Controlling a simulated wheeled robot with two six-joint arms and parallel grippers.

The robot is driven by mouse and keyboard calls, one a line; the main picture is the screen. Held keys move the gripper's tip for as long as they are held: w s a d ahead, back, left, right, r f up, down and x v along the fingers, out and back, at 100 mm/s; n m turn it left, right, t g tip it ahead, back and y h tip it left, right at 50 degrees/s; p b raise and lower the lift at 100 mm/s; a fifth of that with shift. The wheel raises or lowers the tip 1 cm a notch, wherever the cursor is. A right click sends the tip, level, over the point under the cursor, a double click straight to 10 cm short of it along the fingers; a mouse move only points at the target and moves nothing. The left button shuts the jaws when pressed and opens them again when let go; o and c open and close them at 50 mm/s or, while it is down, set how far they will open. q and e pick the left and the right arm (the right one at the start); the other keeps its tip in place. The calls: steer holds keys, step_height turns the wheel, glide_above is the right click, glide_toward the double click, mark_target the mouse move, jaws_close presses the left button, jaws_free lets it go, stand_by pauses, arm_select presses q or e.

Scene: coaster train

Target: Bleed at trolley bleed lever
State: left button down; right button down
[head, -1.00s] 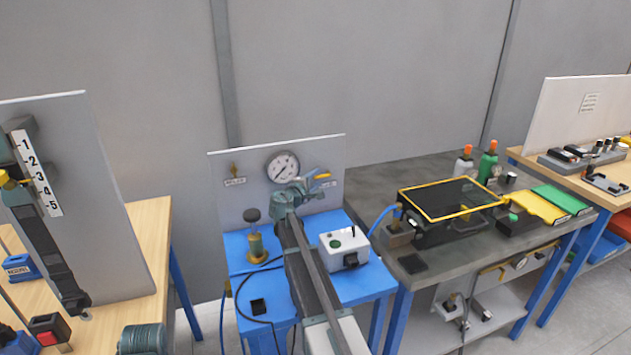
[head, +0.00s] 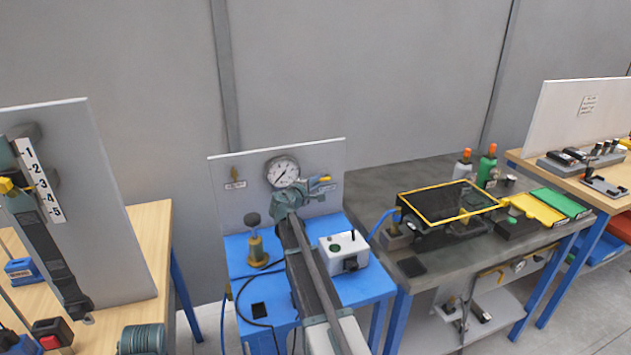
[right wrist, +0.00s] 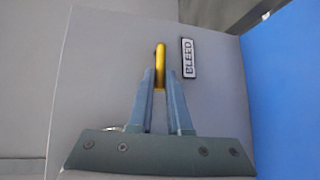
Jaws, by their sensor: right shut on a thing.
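The yellow bleed lever (head: 321,179) is on the grey panel (head: 222,200) at the back of the blue trolley (head: 372,285). In the right wrist view the lever (right wrist: 159,50) stands upright in the picture, left of a BLEED label (right wrist: 188,58). My right gripper (right wrist: 160,80) is shut on the lever, one finger on each side; the lever's lower part is between the fingers. In the head view my right gripper (head: 304,187) reaches the panel below and right of the gauge, and my arm hides part of the trolley top. My left gripper is not in view.
A round gauge (head: 283,171) is close above my gripper. A white box (head: 343,251) and a brass valve (head: 257,250) stand on the trolley. A grey bench with a yellow-rimmed black case (head: 450,201) is to the right. A numbered board (head: 95,200) stands left.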

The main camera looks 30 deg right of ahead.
steer(key=r+m+y+p, duration=0.1)
steer(key=y+p, duration=0.1)
steer(key=p, duration=0.2)
steer(key=d+r+m+y+p, duration=0.1)
steer(key=r+m+y+p, duration=0.1)
steer(key=p, duration=0.2)
steer(key=d+r+m+y+p, duration=0.1)
steer(key=y+p, duration=0.1)
steer(key=p, duration=0.3)
steer(key=shift+s+d+r+y, duration=0.1)
steer(key=shift+s+r+y, duration=0.15)
steer(key=shift+y, duration=0.05)
steer(key=shift+s+d+r+m+y+p, duration=0.1)
steer(key=shift+d+r+m+y+p, duration=0.1)
steer(key=shift+d+m+y+p, duration=0.35)
steer(key=shift+s+d+m+y+p, duration=0.1)
steer(key=shift+d+m+y+p, duration=0.2)
steer(key=shift+y+p, duration=0.4)
steer(key=shift+s+d+r+m+y, duration=0.15)
steer(key=shift+d+m+y, duration=0.35)
steer(key=shift+y, duration=0.55)
steer(key=shift+s+d+m+t+y, duration=0.2)
steer(key=shift+d+m+t+y, duration=0.3)
steer(key=shift+y, duration=0.5)
steer(key=c, duration=0.9)
jaws_free()
steer(key=shift+o, duration=0.2)
